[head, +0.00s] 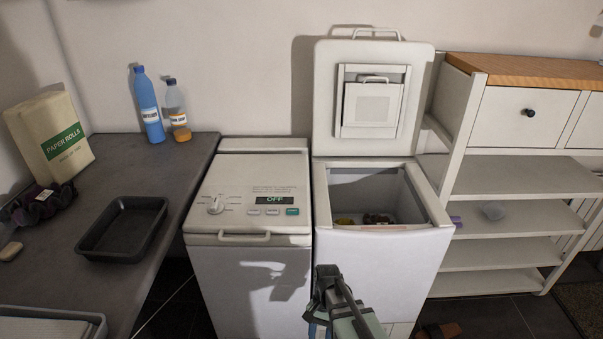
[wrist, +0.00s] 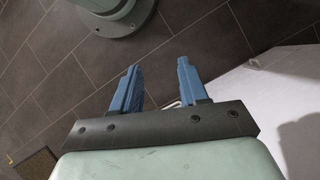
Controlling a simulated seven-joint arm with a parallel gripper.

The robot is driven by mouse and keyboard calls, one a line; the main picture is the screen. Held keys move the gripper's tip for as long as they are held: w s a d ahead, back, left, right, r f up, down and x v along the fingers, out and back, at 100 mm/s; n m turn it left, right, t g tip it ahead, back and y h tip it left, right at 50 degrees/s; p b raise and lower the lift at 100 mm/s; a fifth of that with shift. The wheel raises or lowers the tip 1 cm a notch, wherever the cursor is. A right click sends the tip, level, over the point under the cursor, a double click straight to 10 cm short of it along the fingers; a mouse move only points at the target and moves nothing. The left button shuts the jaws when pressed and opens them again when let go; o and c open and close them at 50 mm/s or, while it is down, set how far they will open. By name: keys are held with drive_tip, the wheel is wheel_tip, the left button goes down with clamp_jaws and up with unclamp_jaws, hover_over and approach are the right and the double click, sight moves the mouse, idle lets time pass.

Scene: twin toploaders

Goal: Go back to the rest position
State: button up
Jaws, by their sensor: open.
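My gripper (wrist: 160,85) is open and empty in the wrist view, its two blue fingers apart above the dark tiled floor. In the head view my arm (head: 345,308) shows at the bottom centre, in front of the two machines, with the fingers mostly hidden. The left toploader (head: 240,190) has its lid shut, and its display reads OFF. The right toploader (head: 385,255) has its lid (head: 415,75) raised upright against the wall. A few dark and yellow items (head: 378,219) lie inside its drum opening.
A dark counter (head: 180,165) on the left holds a black tray (head: 125,228), paper rolls (head: 50,138), a blue bottle (head: 148,105) and an orange-based bottle (head: 176,110). A white shelf unit (head: 520,165) stands on the right. Tiled floor (wrist: 215,45) is open beneath my gripper.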

drive_tip(key=s+d+f+n, duration=0.1)
drive_tip(key=s+d+f, duration=0.2)
drive_tip(key=s+f, duration=0.2)
drive_tip(key=s+d+f+n+g, duration=0.1)
drive_tip(key=s+d+f, duration=0.3)
drive_tip(key=s, duration=0.7)
drive_tip(key=s+d+f+n+h, duration=0.1)
drive_tip(key=s+d+f, duration=0.3)
drive_tip(key=s+f, duration=0.4)
drive_tip(key=shift+s+d+f+n+g, duration=0.2)
drive_tip(key=shift+f+n+g, duration=0.1)
drive_tip(key=shift+n, duration=0.6)
drive_tip(key=shift+r, duration=0.1)
